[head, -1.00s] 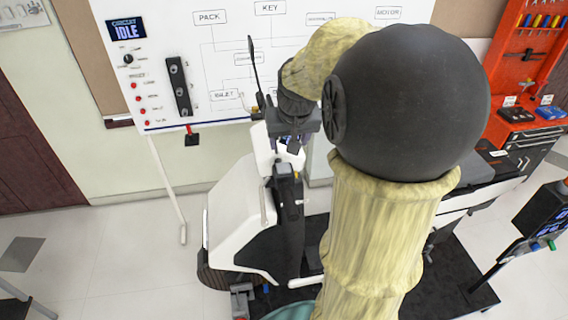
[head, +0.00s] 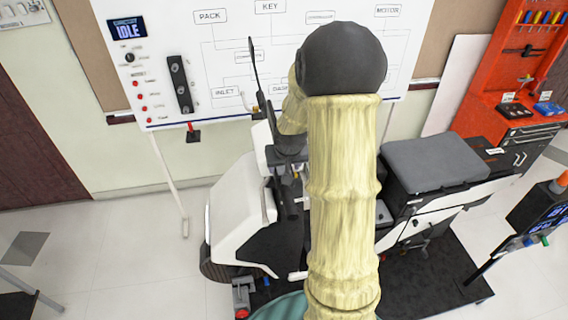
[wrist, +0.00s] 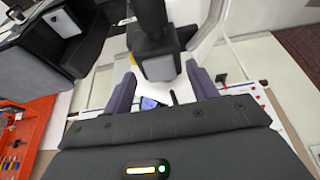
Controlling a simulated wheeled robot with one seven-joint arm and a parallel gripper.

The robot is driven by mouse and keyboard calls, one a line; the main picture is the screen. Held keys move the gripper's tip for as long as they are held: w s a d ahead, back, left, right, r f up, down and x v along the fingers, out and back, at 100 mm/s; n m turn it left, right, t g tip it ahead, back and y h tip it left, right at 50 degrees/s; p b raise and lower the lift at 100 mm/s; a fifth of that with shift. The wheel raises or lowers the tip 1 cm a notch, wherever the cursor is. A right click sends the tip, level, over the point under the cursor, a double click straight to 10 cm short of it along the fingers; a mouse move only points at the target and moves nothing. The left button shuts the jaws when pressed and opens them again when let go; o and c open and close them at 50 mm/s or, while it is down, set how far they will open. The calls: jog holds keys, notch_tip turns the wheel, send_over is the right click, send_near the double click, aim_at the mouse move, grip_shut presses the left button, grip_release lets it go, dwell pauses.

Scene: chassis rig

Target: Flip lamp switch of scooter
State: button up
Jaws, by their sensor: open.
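The white and black scooter (head: 236,212) stands on a dark mat, with its handlebar area partly hidden behind my arm. My gripper (head: 290,178) is low over that area in the head view, its fingertips hard to make out. In the wrist view my gripper (wrist: 163,84) is open, its two purple-grey fingers apart. A black handlebar part (wrist: 158,55) with a yellowish patch lies between and beyond the fingers. A small lit dash screen (wrist: 150,103) shows below it. I cannot pick out the lamp switch in either view.
A whiteboard panel (head: 222,70) with an "IDLE" display (head: 128,29) stands behind the scooter. A black mirror (head: 253,66) rises beside my arm. The grey seat (head: 435,162) and an orange tool rack (head: 515,70) are at right.

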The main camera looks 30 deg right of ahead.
jog(key=shift+w+f, duration=0.15)
jog(key=shift+f, duration=0.25)
jog(key=shift+c, duration=0.2)
jog(key=c, duration=1)
jog(key=shift+o, duration=0.3)
jog(key=shift+w+d+g, duration=0.1)
jog(key=shift+w+g, duration=0.1)
jog(key=shift+g, duration=0.2)
jog(key=shift+w+r+g+y, duration=0.1)
jog(key=shift+w+g+y, duration=0.15)
jog(key=shift+g, duration=0.4)
jog(key=shift+w+r+g+y, duration=0.1)
jog(key=shift+g+y, duration=0.15)
jog(key=shift+g, duration=0.4)
